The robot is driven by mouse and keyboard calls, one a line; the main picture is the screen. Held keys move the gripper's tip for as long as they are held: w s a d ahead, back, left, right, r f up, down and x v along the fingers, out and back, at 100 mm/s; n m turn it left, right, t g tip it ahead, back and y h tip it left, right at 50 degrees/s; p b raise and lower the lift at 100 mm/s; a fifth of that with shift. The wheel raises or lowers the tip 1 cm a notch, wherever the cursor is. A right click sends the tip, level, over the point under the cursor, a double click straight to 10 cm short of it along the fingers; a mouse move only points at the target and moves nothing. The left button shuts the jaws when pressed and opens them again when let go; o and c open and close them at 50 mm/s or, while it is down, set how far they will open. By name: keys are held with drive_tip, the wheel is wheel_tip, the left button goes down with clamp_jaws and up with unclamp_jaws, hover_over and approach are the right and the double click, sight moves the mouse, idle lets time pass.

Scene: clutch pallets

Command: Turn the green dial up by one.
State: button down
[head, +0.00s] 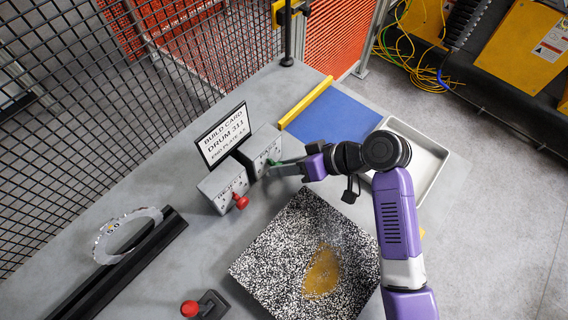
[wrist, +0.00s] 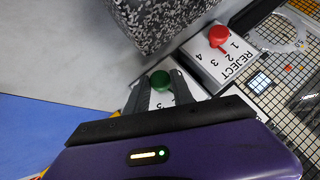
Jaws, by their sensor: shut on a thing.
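The green dial (wrist: 160,80) sits on a grey box with a white numbered face (wrist: 181,94), where a 3 is readable. My gripper (wrist: 163,87) is shut on the dial, one finger on each side of it. In the head view my gripper (head: 275,164) reaches the dial box (head: 262,146) from the right and mostly hides the dial. The dial's pointer and its setting are hidden.
A red dial (head: 240,201) on a second box (head: 222,187) is close by; its face reads REJECT with numbers. A build card (head: 223,134) stands behind. A speckled block (head: 290,245), a blue mat (head: 333,118) and a grey tray (head: 437,165) are around the arm.

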drive_tip(key=shift+w+d+f+m+g+y, duration=0.1)
drive_tip(key=shift+w+m+g+y, duration=0.05)
drive_tip(key=shift+m+g+y, duration=0.6)
drive_tip(key=c, duration=1.1)
unclamp_jaws()
drive_tip(key=shift+d+b, duration=0.15)
drive_tip(key=shift+b, duration=0.15)
drive_tip(key=b+v, duration=0.1)
drive_tip(key=v, duration=0.6)
drive_tip(key=shift+d+b, duration=0.25)
drive_tip(key=shift+b, duration=0.05)
drive_tip(key=shift+d, duration=0.1)
